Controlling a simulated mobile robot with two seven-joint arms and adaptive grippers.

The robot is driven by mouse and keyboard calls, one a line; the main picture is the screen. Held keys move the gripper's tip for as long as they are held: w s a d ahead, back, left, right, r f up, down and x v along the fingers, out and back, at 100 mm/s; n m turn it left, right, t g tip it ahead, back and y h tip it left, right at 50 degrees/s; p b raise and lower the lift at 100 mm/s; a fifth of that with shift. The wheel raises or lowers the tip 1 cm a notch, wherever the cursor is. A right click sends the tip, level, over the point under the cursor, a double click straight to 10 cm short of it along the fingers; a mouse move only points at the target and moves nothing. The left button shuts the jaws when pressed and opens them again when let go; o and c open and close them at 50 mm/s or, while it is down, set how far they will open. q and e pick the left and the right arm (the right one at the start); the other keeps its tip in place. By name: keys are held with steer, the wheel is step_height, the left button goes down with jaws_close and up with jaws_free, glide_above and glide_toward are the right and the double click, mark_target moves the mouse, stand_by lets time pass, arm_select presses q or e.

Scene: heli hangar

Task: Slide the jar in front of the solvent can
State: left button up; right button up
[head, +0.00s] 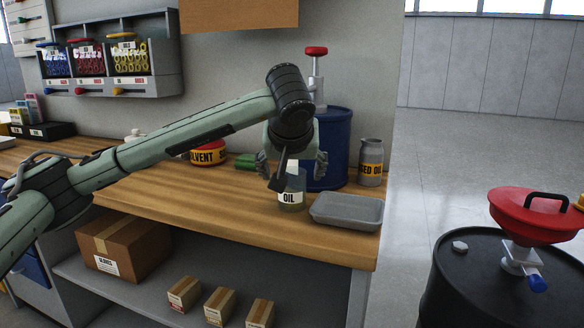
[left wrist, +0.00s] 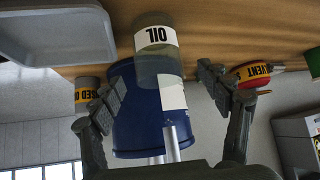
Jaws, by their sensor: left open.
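The jar (head: 291,196), clear with a white OIL label, stands upright on the wooden workbench. It also shows in the left wrist view (left wrist: 160,62), which is upside down. The solvent can (head: 208,154), red with a yellow SOLVENT band, stands further left and back on the bench, partly hidden by my arm; the left wrist view shows it too (left wrist: 254,74). My left gripper (head: 292,168) is open above the jar, pointing down, with a finger to either side of it in the wrist view and gaps on both sides. My right gripper is not in view.
A grey tray (head: 346,211) sits just right of the jar at the bench edge. A blue drum (head: 333,150) with a red-topped pump stands behind the jar, and a used-oil can (head: 371,163) stands right of it. A green object (head: 245,161) lies between solvent can and gripper.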

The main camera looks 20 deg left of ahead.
mark_target(292, 186)
arm_select(q)
steer(key=shift+s, duration=0.15)
steer(key=shift+f, duration=0.1)
steer(key=x, duration=0.6)
steer(key=shift+w+a+f+p, duration=0.1)
steer(key=shift+w+f+p, duration=0.1)
steer(key=shift+w+p, duration=0.1)
steer(key=shift+w+a+f, duration=0.1)
steer(key=shift+w+f, duration=0.25)
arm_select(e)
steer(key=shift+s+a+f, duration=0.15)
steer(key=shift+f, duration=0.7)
arm_select(q)
steer(key=c, duration=1.5)
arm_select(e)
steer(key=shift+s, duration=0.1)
arm_select(q)
steer(key=shift+c, duration=0.4)
